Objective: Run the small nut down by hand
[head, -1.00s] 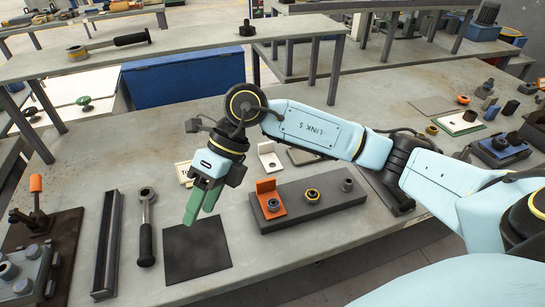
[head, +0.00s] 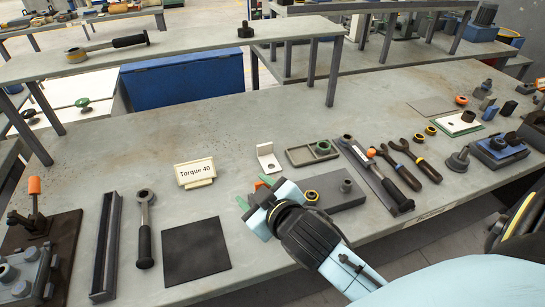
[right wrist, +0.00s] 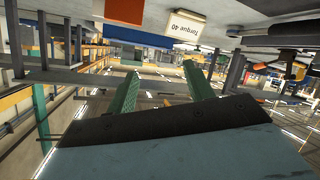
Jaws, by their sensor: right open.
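I cannot tell which piece is the small nut. My left gripper is not in view.
A "Torque 40" sign (head: 196,172) stands behind, left of my gripper. A dark mat (head: 196,250), a ratchet wrench (head: 145,228) and a long dark tray (head: 104,245) lie left. A torque wrench (head: 376,178), pliers-like tools (head: 402,165) and two ringed nuts (head: 430,130) lie right.

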